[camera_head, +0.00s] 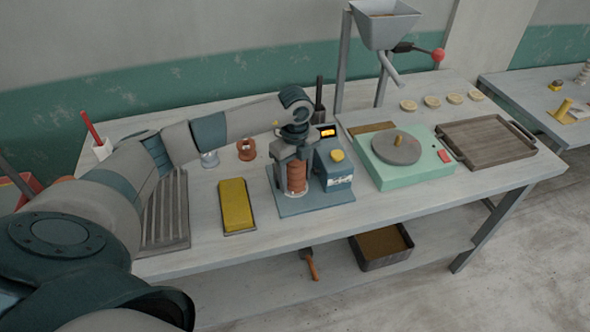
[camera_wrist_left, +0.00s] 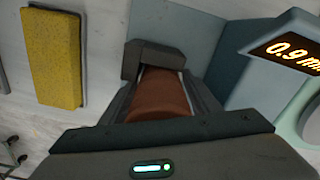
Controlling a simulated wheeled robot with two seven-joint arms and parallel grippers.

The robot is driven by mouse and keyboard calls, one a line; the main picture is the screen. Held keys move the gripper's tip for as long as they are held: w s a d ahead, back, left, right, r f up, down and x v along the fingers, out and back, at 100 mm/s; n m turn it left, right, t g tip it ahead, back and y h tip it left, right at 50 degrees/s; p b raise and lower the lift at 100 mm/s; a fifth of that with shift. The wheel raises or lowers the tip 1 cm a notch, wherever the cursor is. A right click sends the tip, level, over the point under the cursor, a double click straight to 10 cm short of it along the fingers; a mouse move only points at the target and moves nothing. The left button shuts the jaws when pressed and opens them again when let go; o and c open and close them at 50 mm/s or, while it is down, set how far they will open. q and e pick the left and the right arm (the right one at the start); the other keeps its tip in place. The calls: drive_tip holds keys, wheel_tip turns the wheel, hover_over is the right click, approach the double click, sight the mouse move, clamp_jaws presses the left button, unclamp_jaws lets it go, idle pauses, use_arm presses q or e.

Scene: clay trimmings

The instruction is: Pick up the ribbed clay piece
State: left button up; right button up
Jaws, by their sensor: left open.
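The ribbed clay piece (camera_head: 296,182) is a reddish-brown ribbed cylinder standing upright on a blue-grey plate (camera_head: 290,206) on the workbench. My left gripper (camera_head: 295,162) comes down over it from above, with its fingers open on either side. In the left wrist view the clay piece (camera_wrist_left: 160,93) shows between the fingers of the left gripper (camera_wrist_left: 157,76). I cannot tell whether either finger touches it. Its far end is partly hidden by the gripper. My right gripper is not in view.
A blue device (camera_head: 334,172) with a lit display stands close to the right of the clay piece. A yellow block (camera_head: 236,204) lies to the left. Another reddish-brown piece (camera_head: 246,149) stands behind. A green wheel unit (camera_head: 384,172) and a wooden tray (camera_head: 488,143) are farther right.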

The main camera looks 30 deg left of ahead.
sight(298, 167)
use_arm(q)
clamp_jaws()
drive_tip(key=shift+r, duration=0.15)
drive_tip(key=shift+w+r+b, duration=0.1)
drive_tip(key=shift+r+b, duration=0.35)
drive_tip(key=r+b, duration=0.1)
drive_tip(key=d+r, duration=0.1)
drive_tip(key=r, duration=0.1)
drive_tip(key=shift+r+b, duration=0.1)
drive_tip(key=shift+b, duration=0.3)
drive_tip(key=s+d+r+b, duration=0.2)
drive_tip(key=d+r, duration=0.4)
drive_tip(key=d, duration=0.4)
drive_tip(key=shift+s+d+r+b, duration=0.25)
drive_tip(key=shift+r+b, duration=0.1)
drive_tip(key=shift+b, duration=0.15)
